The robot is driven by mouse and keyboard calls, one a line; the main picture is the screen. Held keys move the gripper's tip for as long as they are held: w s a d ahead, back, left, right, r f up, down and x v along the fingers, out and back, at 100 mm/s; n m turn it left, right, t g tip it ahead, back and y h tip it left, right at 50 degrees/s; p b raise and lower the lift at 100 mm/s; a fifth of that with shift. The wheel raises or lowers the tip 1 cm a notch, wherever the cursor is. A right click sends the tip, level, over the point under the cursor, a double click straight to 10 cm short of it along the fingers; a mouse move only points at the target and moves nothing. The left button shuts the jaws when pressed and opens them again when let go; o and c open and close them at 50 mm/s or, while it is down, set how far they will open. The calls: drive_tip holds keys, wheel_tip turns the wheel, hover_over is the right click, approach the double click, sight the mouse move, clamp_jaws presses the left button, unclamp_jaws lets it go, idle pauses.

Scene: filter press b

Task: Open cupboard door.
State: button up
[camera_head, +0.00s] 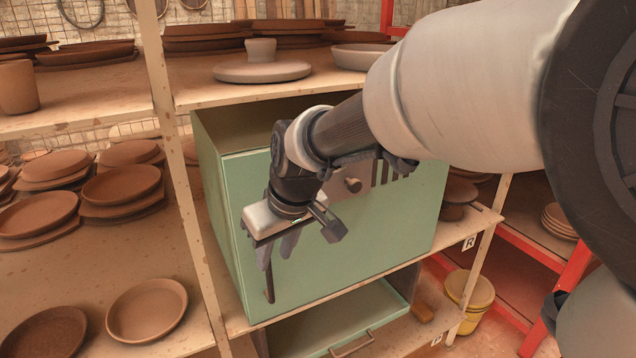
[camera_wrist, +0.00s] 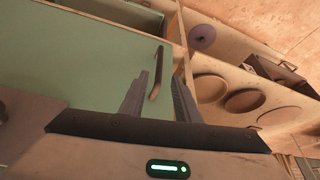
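The green cupboard (camera_head: 370,225) stands on a shelf, and its door looks shut. A dark, slim bar handle (camera_head: 269,285) sits at the door's lower left; its upper part is hidden behind my gripper. My gripper (camera_head: 278,250) is in front of the door's left side, with its fingers pointing down near the handle. In the wrist view the handle (camera_wrist: 156,73) appears between and just beyond the two fingertips (camera_wrist: 160,82). The fingers are apart with nothing held. I cannot tell whether either finger touches the handle.
A brown round knob (camera_head: 352,185) shows on the cupboard's front, beside dark slots. A green drawer (camera_head: 340,325) is on the shelf below. Clay plates (camera_head: 147,309) fill the left shelves, behind a shelf post (camera_head: 178,165). A yellow bucket (camera_head: 470,290) stands at lower right.

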sight(270, 271)
drive_tip(key=x, duration=0.9)
drive_tip(key=shift+w+f+b, duration=0.1)
drive_tip(key=shift+f+b, duration=0.15)
drive_tip(key=shift+b, duration=0.05)
clamp_jaws()
